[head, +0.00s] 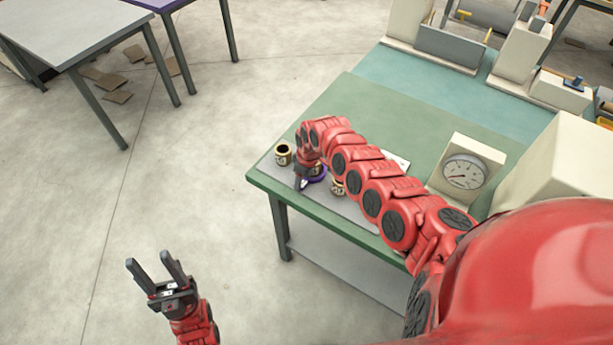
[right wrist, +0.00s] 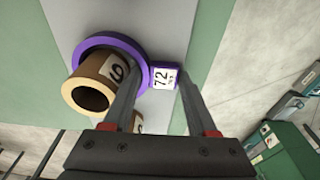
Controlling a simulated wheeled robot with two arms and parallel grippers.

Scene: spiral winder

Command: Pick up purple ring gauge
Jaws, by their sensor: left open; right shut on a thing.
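The purple ring gauge (right wrist: 97,44) has a white tag marked 72 on its small block. In the right wrist view it appears to sit around the lower part of a tan cylinder (right wrist: 92,84), on the grey mat. My right gripper (right wrist: 160,82) is shut on the tag block, with a finger on either side. In the head view the purple ring gauge (head: 319,174) is partly hidden by my right gripper (head: 303,184). My left gripper (head: 150,260) is open and empty, over the floor left of the table.
The green table (head: 345,103) bears a grey mat with other tan cylinders, one at its left (head: 283,152) and one beside my right arm (head: 338,187). A dial gauge (head: 464,173) stands to the right. Open floor lies left of the table.

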